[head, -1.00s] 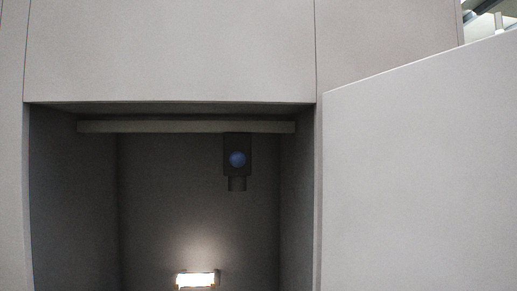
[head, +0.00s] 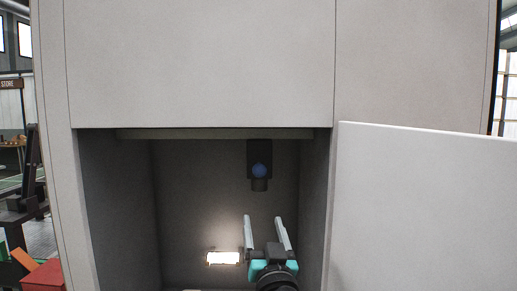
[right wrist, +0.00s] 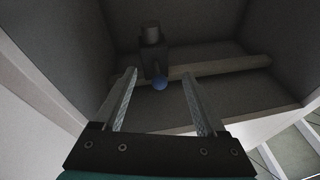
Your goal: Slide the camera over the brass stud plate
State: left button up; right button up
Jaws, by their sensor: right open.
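A dark box-shaped camera (head: 259,149) with a round blue part and a short cylinder at its lower end shows high at the back of an open cabinet compartment. It also shows in the right wrist view (right wrist: 152,56). My right gripper (head: 264,219) is open and empty in front of the compartment, below the camera in the head view. In the right wrist view the camera appears between the two fingers, beyond their tips, with a visible gap. I cannot make out a brass stud plate in either view. My left gripper is not in view.
A rail (head: 215,133) runs across the compartment's top. A lit lamp (head: 223,258) sits low at the back, left of my gripper. An open white door (head: 430,210) stands at the right. Side walls bound the opening; its middle is clear.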

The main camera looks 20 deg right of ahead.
jog(key=t, duration=0.1)
send_near(259, 166)
notch_tip(259, 166, down, 2)
jog(key=shift+m+h, duration=0.3)
jog(key=shift+m, duration=0.1)
jog(key=p+x, duration=0.3)
jog(key=x, duration=1)
jog(key=shift+s+r, duration=0.15)
jog(key=shift+w+d+r+p, duration=0.1)
jog(key=shift+w+r+p, duration=0.2)
jog(key=shift+w, duration=0.35)
jog(key=shift+f, duration=0.1)
grip_shut()
